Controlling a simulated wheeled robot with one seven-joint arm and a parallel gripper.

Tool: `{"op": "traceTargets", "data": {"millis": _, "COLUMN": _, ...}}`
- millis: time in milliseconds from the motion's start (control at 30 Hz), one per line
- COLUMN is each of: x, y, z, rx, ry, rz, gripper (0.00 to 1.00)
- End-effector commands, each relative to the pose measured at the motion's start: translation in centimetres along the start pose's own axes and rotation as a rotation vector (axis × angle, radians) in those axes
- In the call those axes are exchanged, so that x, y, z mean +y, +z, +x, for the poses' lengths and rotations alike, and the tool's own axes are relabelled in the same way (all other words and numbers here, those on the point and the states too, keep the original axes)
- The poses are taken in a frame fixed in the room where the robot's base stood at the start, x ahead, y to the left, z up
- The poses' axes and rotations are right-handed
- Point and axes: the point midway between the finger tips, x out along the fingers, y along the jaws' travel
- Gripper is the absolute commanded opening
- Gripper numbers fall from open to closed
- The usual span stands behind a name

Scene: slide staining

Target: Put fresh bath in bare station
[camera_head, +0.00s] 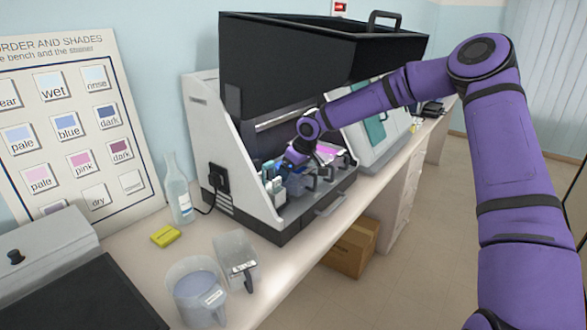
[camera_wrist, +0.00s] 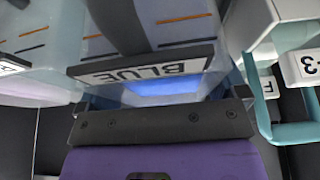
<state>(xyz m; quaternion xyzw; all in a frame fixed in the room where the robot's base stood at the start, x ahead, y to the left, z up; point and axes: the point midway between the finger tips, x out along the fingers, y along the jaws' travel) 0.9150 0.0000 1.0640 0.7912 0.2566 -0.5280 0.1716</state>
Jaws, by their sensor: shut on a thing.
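My gripper (camera_head: 293,160) is down inside the open staining machine (camera_head: 205,150), among its row of baths. In the wrist view my gripper (camera_wrist: 165,103) is shut on the bath labelled BLUE (camera_wrist: 185,40), a clear container with bright blue showing at its near side. The arm hides much of the row in the head view. I cannot tell whether the bath touches the machine floor, nor which station is bare.
A teal-handled container (camera_wrist: 290,132) stands close on the right in the wrist view. The machine's dark lid (camera_head: 310,55) is raised over the baths.

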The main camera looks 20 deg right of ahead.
Motion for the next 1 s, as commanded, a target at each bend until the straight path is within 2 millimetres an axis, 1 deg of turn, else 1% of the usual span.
{"op": "traceTargets", "data": {"millis": 700, "x": 0.0, "y": 0.5, "z": 1.2, "rx": 0.001, "ry": 0.001, "rz": 0.000, "gripper": 0.42}}
{"op": "traceTargets", "data": {"millis": 967, "x": 0.0, "y": 0.5, "z": 1.2, "rx": 0.002, "ry": 0.001, "rz": 0.000, "gripper": 0.42}}
{"op": "traceTargets", "data": {"millis": 1000, "x": 0.0, "y": 0.5, "z": 1.2, "rx": 0.002, "ry": 0.001, "rz": 0.000, "gripper": 0.98}}
